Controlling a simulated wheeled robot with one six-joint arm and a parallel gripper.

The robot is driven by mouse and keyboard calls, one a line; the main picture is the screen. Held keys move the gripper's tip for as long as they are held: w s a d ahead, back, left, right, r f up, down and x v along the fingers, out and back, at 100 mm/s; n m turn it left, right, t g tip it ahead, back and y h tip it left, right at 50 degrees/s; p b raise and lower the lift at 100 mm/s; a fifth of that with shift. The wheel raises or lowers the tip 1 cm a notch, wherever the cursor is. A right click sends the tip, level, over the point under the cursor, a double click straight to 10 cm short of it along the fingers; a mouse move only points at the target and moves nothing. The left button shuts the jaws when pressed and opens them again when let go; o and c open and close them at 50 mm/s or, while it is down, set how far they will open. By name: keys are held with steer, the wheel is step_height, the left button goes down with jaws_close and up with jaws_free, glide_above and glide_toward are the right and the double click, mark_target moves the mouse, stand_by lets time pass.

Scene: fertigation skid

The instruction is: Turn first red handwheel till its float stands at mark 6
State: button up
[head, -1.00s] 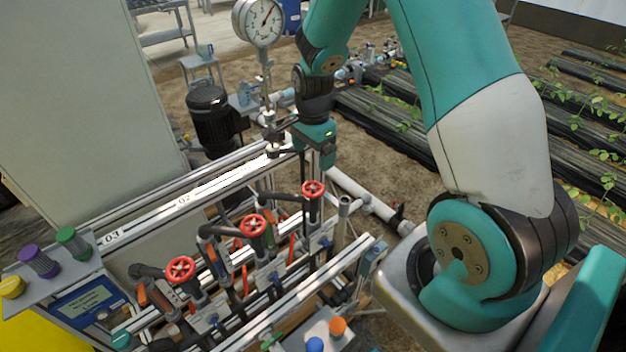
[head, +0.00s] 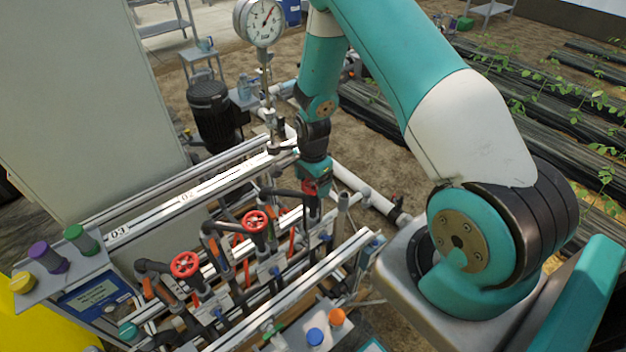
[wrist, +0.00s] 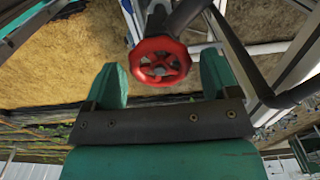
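Three red handwheels stand in a row on the skid: a near one (head: 185,265), a middle one (head: 256,221) and a far one, mostly covered by my gripper (head: 314,184) in the head view. Label 03 (head: 118,231) is by the near end and 02 (head: 187,197) further along; no 01 shows. In the wrist view the far handwheel (wrist: 160,60) lies ahead between the two open teal fingertips (wrist: 163,70), with narrow gaps at both sides. I cannot tell whether the fingertips reach around its rim. No float or scale mark can be read.
A dial gauge (head: 260,22) on a thin stem stands behind the far end. Grey rails (head: 190,205) and dark pipes run close around the handwheels. A panel with coloured knobs (head: 48,257) is at the left. A white pipe (head: 365,198) runs beyond the skid.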

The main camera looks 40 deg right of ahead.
steer(key=c, duration=0.7)
steer(key=shift+o, duration=0.2)
steer(key=shift+n, duration=0.4)
steer(key=n+b, duration=0.2)
steer(key=n, duration=0.2)
steer(key=shift+f, duration=0.1)
steer(key=n+b, duration=0.2)
steer(key=n, duration=0.4)
steer(key=n+b, duration=0.1)
steer(key=n, duration=0.2)
steer(key=shift+n, duration=0.4)
steer(key=n+b, duration=0.1)
steer(key=n, duration=0.2)
steer(key=shift+n, duration=0.4)
steer(key=n+b, duration=0.1)
steer(key=n, duration=0.5)
steer(key=shift+n, duration=0.3)
